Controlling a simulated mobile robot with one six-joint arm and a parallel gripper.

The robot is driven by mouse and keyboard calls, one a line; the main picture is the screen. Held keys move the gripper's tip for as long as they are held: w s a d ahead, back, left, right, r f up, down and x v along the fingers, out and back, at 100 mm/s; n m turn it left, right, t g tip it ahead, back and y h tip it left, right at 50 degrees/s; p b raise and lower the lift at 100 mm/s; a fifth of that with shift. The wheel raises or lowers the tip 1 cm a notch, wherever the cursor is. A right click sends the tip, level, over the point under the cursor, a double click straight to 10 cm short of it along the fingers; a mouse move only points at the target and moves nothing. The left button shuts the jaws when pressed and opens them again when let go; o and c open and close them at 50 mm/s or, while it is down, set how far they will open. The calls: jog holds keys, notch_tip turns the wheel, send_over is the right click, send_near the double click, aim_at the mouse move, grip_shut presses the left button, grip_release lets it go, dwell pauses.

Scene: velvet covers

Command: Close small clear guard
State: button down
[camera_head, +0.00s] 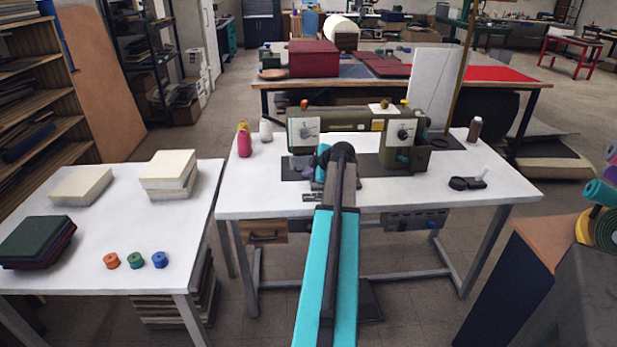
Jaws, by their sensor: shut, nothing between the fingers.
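An olive-green sewing machine (358,128) stands on the white table in front of me. I cannot make out the small clear guard; it may be too small to see or hidden behind my arm near the machine's left end. My arm reaches forward over the table's front edge, with its dark joint in front of the machine. My gripper (312,197) appears small and dark, low beside the arm at the table's front, and is shut and empty. Whether it touches anything cannot be told.
A pink thread cone (244,140) and a white cone (265,130) stand left of the machine. A brown spool (474,129) and a small black tool (467,183) are at right. The left table (100,212) holds fabric stacks and three small spools.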

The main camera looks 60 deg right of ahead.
jog(key=shift+r, duration=0.1)
dwell(0.7)
jog(key=shift+w+d+r, duration=0.15)
jog(key=shift+r, duration=0.8)
jog(key=shift+s+a+f+b, duration=0.15)
jog(key=shift+s+a+b, duration=0.3)
jog(key=shift+a, duration=0.3)
jog(key=shift+s+a+f+b, duration=0.25)
jog(key=shift+s+a, duration=0.2)
jog(key=shift+a, duration=0.15)
jog(key=shift+s+a+f+b, duration=0.15)
jog(key=shift+s+a+f, duration=0.1)
jog(key=shift+s+a, duration=0.25)
jog(key=v, duration=1)
jog(key=shift+w+d+r+b, duration=0.2)
jog(key=shift+d+r+b, duration=0.2)
